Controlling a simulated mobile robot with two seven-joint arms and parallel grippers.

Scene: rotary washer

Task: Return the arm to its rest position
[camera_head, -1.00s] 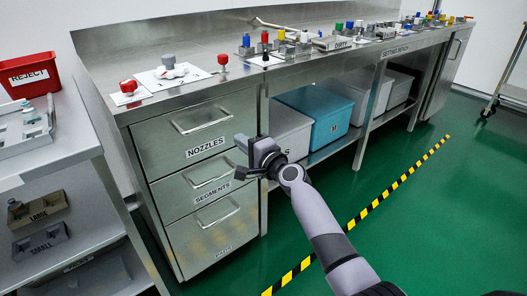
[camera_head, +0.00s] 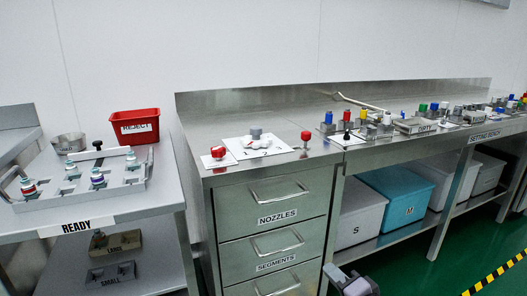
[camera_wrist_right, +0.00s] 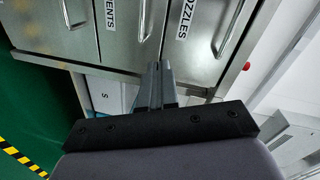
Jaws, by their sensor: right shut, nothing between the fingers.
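My right gripper (camera_head: 338,274) shows at the bottom edge of the head view, in front of the bench and beside the drawer stack; the rest of its arm is cut off. In the right wrist view its two fingers (camera_wrist_right: 156,85) are together and hold nothing. They point toward the metal drawer fronts, apart from the handles as far as I can tell. My left gripper is in neither view.
The steel bench (camera_head: 300,110) carries red knobs, a white plate (camera_head: 258,147) and several coloured fittings. The NOZZLES drawer (camera_head: 277,205) is shut. Bins, including a teal one (camera_head: 400,195), stand below. A READY table (camera_head: 150,200) with a red REJECT bin (camera_head: 134,126) is left.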

